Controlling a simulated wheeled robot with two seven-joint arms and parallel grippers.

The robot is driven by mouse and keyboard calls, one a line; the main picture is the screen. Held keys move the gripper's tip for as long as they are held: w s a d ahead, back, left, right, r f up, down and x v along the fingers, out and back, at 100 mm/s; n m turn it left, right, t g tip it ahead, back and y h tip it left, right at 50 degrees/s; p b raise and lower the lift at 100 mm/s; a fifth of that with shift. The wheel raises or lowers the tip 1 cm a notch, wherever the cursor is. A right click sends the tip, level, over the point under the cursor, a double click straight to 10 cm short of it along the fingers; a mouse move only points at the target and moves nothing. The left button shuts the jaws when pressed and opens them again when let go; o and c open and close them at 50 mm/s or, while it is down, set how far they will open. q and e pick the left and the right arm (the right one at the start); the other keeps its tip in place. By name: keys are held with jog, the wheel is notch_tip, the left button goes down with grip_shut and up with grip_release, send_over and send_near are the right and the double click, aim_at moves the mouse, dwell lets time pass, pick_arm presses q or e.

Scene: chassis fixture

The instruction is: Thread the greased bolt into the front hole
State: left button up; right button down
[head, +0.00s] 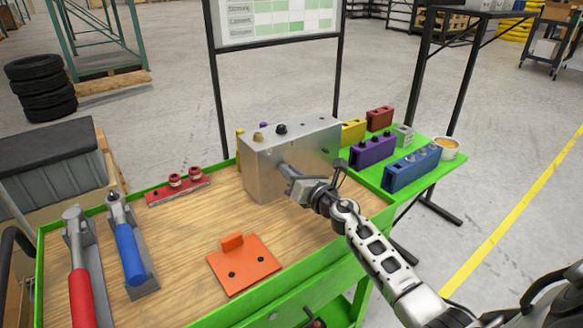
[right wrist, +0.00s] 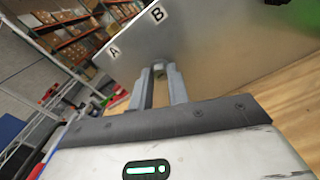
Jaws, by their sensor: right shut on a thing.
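The grey metal chassis block (head: 268,182) stands upright on the cart's wooden top; it also fills much of the right wrist view (right wrist: 215,55). My right gripper (head: 285,169) is at its front face, with its fingers pointing at it. In the right wrist view the right gripper (right wrist: 160,72) is shut on a small bolt (right wrist: 159,67), mostly hidden between the fingertips, close to the face below labels A and B. I cannot tell whether the bolt is inside a hole or whether it is greased. My left gripper is not in view.
A brass bolt (head: 258,137) and a black bolt (head: 281,129) sit on top of the block. An orange plate (head: 245,264), a red-handled tool (head: 80,290), a blue-handled tool (head: 130,255) and a red holder (head: 177,190) lie left. Purple (head: 373,151) and blue (head: 411,168) holders stand right.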

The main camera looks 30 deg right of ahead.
jog(key=shift+r+m, duration=0.1)
jog(key=shift+m, duration=0.7)
jog(key=m+p, duration=0.2)
jog(key=m, duration=0.5)
jog(key=shift+w, duration=0.15)
jog(key=c, duration=1.3)
grip_release()
jog(key=shift+o, duration=0.2)
